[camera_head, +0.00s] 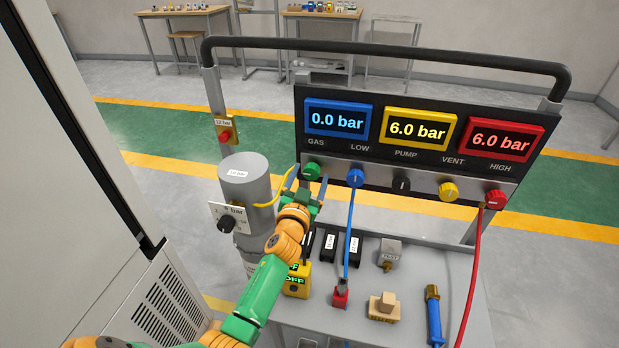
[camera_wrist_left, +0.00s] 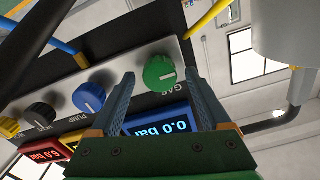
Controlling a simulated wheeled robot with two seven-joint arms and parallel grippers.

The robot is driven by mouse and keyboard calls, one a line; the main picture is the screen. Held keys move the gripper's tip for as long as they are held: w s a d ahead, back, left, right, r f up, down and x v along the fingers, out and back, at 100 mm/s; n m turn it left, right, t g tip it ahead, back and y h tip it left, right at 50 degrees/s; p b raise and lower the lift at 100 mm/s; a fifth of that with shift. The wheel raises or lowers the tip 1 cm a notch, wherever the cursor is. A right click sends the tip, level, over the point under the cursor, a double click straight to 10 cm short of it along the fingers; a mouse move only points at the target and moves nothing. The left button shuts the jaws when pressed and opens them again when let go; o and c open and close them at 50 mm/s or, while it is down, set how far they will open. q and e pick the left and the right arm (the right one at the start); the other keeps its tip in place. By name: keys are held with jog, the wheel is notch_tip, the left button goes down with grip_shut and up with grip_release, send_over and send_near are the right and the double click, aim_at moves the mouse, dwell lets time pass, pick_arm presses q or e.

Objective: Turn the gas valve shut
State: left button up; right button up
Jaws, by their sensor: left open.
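The gas valve is the green knob (camera_head: 312,171) at the left end of the panel's knob row, under the blue display (camera_head: 337,121) reading 0.0 bar. In the left wrist view the green knob (camera_wrist_left: 159,74) has a white mark and sits by the GAS label. My left gripper (camera_head: 311,183) is at this knob. Its open fingers (camera_wrist_left: 160,82) show on either side of the knob in the wrist view; I cannot tell whether they touch it. My right gripper is in neither view.
The blue knob (camera_head: 356,177), black knob (camera_head: 401,185), yellow knob (camera_head: 448,191) and red knob (camera_head: 495,198) continue the row. A blue hose (camera_head: 349,235) and a red hose (camera_head: 471,270) hang down. A grey cylinder (camera_head: 245,185) stands left of my gripper. Small parts lie on the cart top (camera_head: 375,334).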

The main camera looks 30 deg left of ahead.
pick_arm(q)
jog(key=shift+s+r, duration=0.1)
jog(key=shift+s, duration=0.05)
grip_shut()
jog(key=shift+m, duration=0.4)
jog(key=m, duration=0.3)
jog(key=shift+m, duration=0.4)
jog(key=m, duration=0.4)
jog(key=shift+d+m, duration=0.1)
jog(key=shift+m, duration=0.2)
jog(key=m, duration=0.8)
jog(key=shift+m, duration=0.3)
jog(key=shift+r, duration=0.1)
